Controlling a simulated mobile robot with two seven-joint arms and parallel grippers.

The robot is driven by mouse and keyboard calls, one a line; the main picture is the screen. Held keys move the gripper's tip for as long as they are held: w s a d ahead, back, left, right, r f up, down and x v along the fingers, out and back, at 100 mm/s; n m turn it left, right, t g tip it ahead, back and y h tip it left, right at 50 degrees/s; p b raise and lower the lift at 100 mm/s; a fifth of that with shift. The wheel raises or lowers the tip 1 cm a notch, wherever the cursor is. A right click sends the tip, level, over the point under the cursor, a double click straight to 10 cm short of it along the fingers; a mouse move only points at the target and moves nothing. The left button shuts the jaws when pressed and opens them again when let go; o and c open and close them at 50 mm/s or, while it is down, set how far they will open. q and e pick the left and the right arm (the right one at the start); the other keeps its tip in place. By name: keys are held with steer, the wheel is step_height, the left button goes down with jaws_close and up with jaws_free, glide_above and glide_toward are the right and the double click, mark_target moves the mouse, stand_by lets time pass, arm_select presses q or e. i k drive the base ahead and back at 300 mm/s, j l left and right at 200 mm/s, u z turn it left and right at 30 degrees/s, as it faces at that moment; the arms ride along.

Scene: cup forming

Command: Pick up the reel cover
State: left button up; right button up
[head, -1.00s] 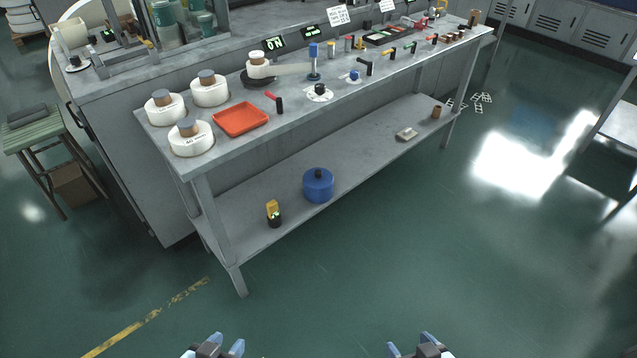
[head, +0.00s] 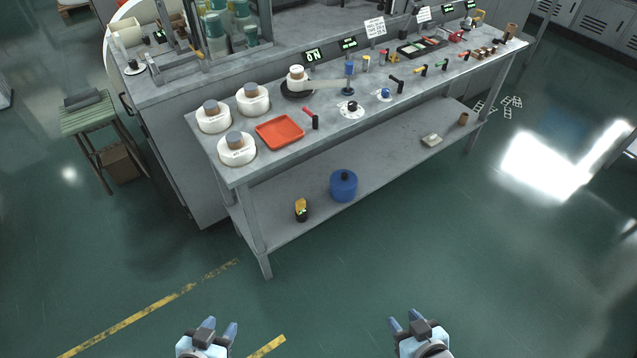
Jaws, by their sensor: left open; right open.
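No part is marked as the reel cover, and I cannot tell for sure which it is. A flat white disc with a black knob (head: 351,110) lies on the bench top, near its front edge. Behind it to the left, a white reel (head: 297,76) sits on a dark round base, with a pale strip (head: 330,84) running right to a blue-topped post (head: 348,76). A blue round pot-like part with a dark knob (head: 343,187) stands on the lower shelf. My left gripper (head: 219,326) and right gripper (head: 405,320) are open, empty and low in view, apart from the bench.
The grey bench (head: 240,175) has white rolls (head: 237,150) and a red tray (head: 279,132) at its left end. Several small handles and tools line its right part. A yellow-black item (head: 301,209) stands on the shelf. A green stool (head: 88,117) is left. The floor in front is clear.

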mark_target(344, 183)
steer(key=i+l+u, duration=0.15)
steer(key=u, duration=0.2)
steer(key=i+l+u, duration=0.1)
steer(key=l+u, duration=0.15)
steer(key=u, duration=0.15)
steer(key=i+l+u, duration=0.1)
steer(key=l+u, duration=0.25)
steer(key=i+l+u, duration=0.2)
steer(key=l, duration=0.3)
steer(key=l+u, duration=0.2)
steer(key=l, duration=0.25)
steer(key=l+u, duration=0.1)
steer(key=l, duration=1.95)
steer(key=i, duration=0.05)
